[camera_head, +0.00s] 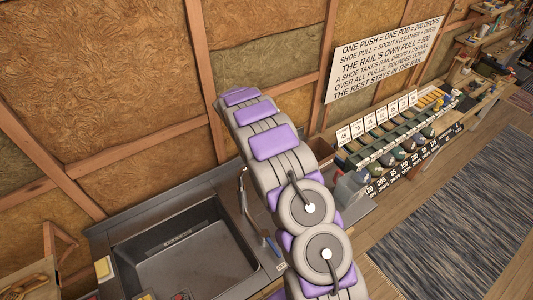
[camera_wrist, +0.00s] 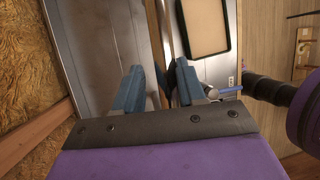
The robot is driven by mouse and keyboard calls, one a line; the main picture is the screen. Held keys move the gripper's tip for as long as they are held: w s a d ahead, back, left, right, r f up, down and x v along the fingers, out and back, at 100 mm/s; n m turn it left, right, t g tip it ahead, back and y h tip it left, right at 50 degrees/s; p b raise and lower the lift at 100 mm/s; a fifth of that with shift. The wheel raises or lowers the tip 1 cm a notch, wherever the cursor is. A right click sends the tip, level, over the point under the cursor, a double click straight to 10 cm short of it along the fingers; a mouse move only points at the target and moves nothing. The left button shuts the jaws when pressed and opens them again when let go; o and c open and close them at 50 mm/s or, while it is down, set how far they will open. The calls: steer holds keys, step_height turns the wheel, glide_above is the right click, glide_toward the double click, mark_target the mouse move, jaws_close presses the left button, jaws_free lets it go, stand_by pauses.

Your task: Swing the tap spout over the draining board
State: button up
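The tap spout (camera_head: 243,197) is a thin grey pipe at the right side of the dark sink basin (camera_head: 190,262) in the head view, close beside my arm. A blue bar (camera_head: 272,246) shows near its lower end. The draining board is largely hidden behind my arm; I cannot mark it surely. My gripper (camera_wrist: 160,85) shows only in the wrist view; its two blue fingers are apart, with nothing clearly held between them. A silver round piece (camera_wrist: 210,92) with a blue rod lies by the right finger; I cannot tell whether it is part of the tap.
A steel surface (camera_wrist: 95,45) and a dark-rimmed beige panel (camera_wrist: 204,25) lie beyond the fingers. An insulated, wood-framed wall (camera_head: 140,70) runs behind the sink. A lettered sign (camera_head: 385,60) and a rack of bins (camera_head: 395,130) stand right. A striped rug (camera_head: 450,215) covers open floor.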

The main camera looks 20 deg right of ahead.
steer(key=shift+o, duration=0.9)
steer(key=shift+s+r, duration=0.1)
steer(key=shift+r, duration=0.05)
steer(key=shift+a+r, duration=0.25)
steer(key=shift+r, duration=0.25)
steer(key=b+v, duration=0.2)
steer(key=v, duration=1.4)
steer(key=shift+a, duration=0.25)
